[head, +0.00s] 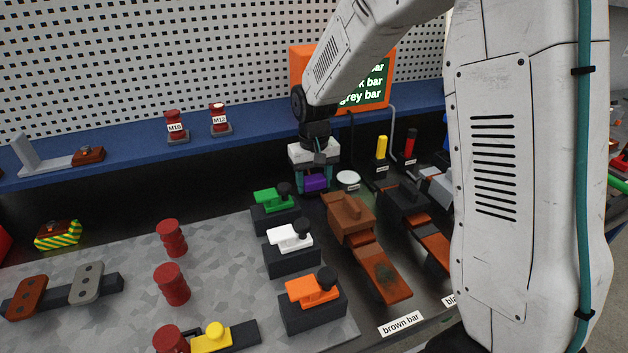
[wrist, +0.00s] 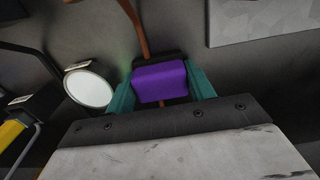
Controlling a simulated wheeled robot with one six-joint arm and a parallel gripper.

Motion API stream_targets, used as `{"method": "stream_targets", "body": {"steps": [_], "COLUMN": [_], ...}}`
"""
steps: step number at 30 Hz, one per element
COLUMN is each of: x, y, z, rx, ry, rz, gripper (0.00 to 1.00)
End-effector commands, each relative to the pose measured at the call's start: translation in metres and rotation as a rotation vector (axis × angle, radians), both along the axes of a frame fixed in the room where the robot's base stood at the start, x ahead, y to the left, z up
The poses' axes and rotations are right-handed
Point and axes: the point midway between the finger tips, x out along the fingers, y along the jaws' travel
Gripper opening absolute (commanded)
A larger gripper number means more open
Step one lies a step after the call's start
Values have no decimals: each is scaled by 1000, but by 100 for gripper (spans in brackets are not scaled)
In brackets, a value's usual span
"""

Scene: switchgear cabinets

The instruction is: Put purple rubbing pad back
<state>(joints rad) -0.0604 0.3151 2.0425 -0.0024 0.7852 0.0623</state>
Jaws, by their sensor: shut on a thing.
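The purple rubbing pad (wrist: 160,82) is between the two teal fingers of my gripper (wrist: 162,92) in the wrist view. My gripper is shut on it. In the head view the purple pad (head: 315,183) shows under my gripper (head: 314,182), low over the dark bench near its back. A dark block lies right behind the pad in the wrist view; I cannot tell whether the pad touches it. A brown line, perhaps a rod or cable, runs past the pad there.
A white round disc (head: 348,179) is just right of my gripper. A brown bar unit (head: 348,213) stands in front, and green (head: 272,199), white (head: 289,237) and orange (head: 313,290) clamps stand to the left and front. Yellow (head: 381,147) and red (head: 410,142) handled items stand at right.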

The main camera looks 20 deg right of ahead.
Motion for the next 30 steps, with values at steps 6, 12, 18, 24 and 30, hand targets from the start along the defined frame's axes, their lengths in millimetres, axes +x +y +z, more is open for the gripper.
{"method": "stream_targets", "body": {"steps": [6,12,18,24,30], "x": [0,0,0,1,1], "y": [0,0,0,0,0], "z": [0,-2,-2,11,51], "rx": [0,0,0,0,0], "ry": [-1,-1,-1,-3,-6], "rz": [0,0,0,0,0], "gripper": [21,75,75,75,75]}}
